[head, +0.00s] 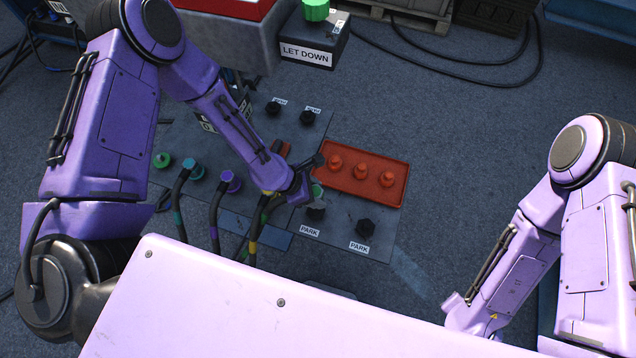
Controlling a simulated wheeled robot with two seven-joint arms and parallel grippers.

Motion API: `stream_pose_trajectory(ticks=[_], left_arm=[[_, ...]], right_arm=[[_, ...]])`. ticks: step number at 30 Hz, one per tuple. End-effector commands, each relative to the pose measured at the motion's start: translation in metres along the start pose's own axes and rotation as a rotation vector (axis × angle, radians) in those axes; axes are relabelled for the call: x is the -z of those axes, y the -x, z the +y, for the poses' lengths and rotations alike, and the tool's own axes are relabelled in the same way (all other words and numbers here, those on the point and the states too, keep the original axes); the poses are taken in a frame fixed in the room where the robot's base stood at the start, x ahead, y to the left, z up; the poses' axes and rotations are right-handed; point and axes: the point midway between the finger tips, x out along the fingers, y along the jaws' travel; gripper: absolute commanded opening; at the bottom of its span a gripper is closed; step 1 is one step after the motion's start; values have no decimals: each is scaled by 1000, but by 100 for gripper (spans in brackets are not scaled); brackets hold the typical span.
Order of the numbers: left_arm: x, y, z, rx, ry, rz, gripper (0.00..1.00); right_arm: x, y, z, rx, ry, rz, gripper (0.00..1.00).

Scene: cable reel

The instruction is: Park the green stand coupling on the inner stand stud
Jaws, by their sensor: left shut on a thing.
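My left gripper (309,186) reaches in from the upper left and is shut on the green stand coupling (319,190), most of which the fingers hide. The coupling is right over or at the nearer-left black stud (316,214), which has a PARK label in front of it. I cannot tell whether the two touch. A second black stud (366,228) with a PARK label stands bare to the right. My right arm comes in from the right, but its gripper does not show.
A red tray (400,190) with three orange caps lies just right of my left gripper. Several hoses with teal and purple (231,182) couplings rise at left. Two black studs (273,108) stand farther back. A LET DOWN box (306,52) is behind. Floor at right is clear.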

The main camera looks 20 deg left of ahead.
Motion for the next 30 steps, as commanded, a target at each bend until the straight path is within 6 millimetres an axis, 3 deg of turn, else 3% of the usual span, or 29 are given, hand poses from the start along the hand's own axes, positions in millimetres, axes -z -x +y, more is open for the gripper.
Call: stream_pose_trajectory(ticks=[15, 21, 30], left_arm=[[38, -59, 1, 0, -5, 1, 17], [45, -72, 1, 0, -1, -1, 17], [44, -72, 1, 0, -1, -1, 17]], right_arm=[[-26, -64, -6, 0, 0, 0, 43], [-30, -72, -7, 0, 0, 0, 43], [-28, -69, -6, 0, 0, 0, 43]])
